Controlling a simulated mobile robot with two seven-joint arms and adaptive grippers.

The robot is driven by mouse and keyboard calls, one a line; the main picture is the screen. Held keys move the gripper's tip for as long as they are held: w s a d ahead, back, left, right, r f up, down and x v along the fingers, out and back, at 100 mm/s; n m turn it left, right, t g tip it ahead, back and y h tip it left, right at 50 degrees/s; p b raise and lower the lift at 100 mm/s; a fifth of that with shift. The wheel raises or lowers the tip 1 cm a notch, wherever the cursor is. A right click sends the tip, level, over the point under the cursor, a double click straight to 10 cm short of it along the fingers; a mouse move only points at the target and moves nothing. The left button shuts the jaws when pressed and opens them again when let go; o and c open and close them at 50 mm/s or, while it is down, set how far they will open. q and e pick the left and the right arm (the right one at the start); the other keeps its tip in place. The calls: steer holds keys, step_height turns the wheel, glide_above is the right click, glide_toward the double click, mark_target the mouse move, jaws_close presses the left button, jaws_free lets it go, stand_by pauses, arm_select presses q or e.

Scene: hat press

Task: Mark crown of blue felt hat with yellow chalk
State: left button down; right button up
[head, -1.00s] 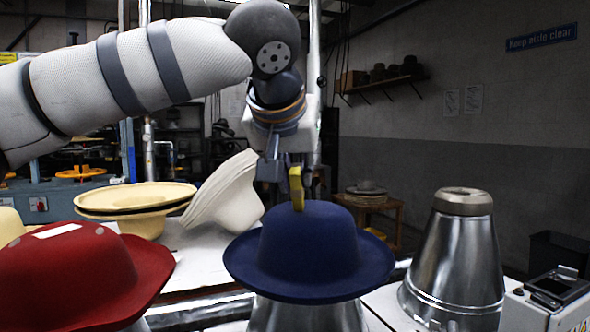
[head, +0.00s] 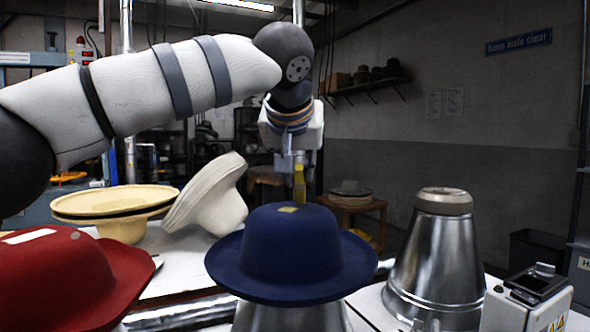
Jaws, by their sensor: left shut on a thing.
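The blue felt hat (head: 290,248) sits crown up on a metal cone-shaped form (head: 292,317) in the lower middle. A small yellow mark (head: 288,209) shows on top of its crown. My left gripper (head: 299,172) hangs above and behind the crown, shut on the yellow chalk (head: 299,188). The chalk points down and appears apart from the mark. The hat's crown may hide the chalk's lowest tip. My right gripper is not in view.
A red hat (head: 62,282) stands at lower left. Cream hat bodies (head: 115,203) and a tilted white one (head: 207,196) lie on the white table behind. A bare metal cone (head: 437,258) and a small grey device (head: 528,298) stand at right.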

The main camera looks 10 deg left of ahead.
arm_select(q)
steer(key=shift+s+a+r, duration=0.1)
steer(key=shift+s+a, duration=0.3)
steer(key=shift+s, duration=0.7)
steer(key=shift+s+a+r, duration=0.1)
steer(key=shift+s+a, duration=0.35)
steer(key=shift+s, duration=0.6)
steer(key=shift+s+a, duration=0.4)
steer(key=shift+s, duration=0.7)
step_height(320, 180, up, 6)
step_height(320, 180, up, 3)
